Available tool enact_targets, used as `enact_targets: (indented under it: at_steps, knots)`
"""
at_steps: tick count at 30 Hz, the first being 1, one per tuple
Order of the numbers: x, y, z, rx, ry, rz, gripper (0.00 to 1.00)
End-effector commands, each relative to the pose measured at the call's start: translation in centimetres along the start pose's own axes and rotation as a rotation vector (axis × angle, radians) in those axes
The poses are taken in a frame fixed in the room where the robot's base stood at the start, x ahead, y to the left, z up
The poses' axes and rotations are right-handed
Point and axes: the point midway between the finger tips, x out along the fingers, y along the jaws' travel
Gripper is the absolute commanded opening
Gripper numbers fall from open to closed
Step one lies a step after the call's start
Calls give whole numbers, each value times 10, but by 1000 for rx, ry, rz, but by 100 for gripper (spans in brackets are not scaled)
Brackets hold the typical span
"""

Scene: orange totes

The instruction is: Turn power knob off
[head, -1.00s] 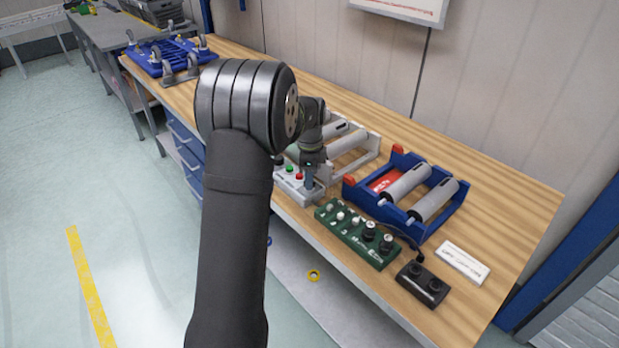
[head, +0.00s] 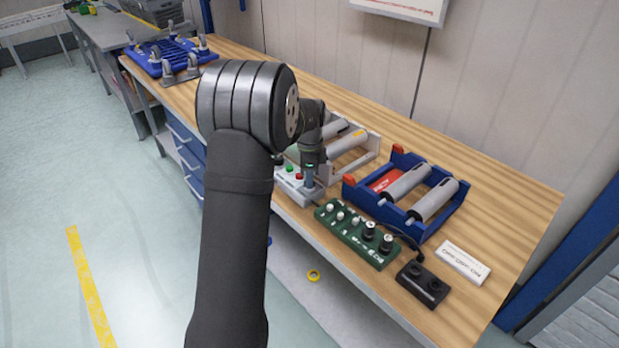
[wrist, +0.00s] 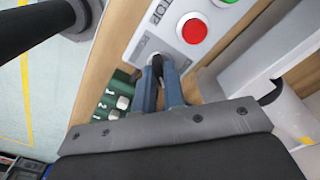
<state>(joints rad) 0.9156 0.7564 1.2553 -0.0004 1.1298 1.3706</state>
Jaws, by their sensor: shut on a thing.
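The white control panel (head: 290,191) sits near the front edge of the wooden bench; its upper face also shows in the wrist view (wrist: 143,38). It carries a red button (wrist: 194,32) and a green button (wrist: 224,2). A dark knob (wrist: 156,60) is at the panel's near end, partly hidden by the fingers. My gripper (wrist: 162,80) points at this end, with its two blue-grey fingers shut on the knob, one on each side. In the head view my gripper (head: 309,177) is over the panel's right end. The knob's mark is not readable.
A green control box (head: 350,238) with several knobs stands right of the panel, close to my gripper. A white roller frame (head: 370,150) and a blue roller frame (head: 415,220) stand behind.

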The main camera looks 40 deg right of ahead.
Motion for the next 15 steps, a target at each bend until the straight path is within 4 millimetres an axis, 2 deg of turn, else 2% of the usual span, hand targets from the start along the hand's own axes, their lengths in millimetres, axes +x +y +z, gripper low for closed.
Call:
enact_targets:
  at_steps: [15]
  knots:
    - [-1, 0, 0, -429, 0, -1, 0]
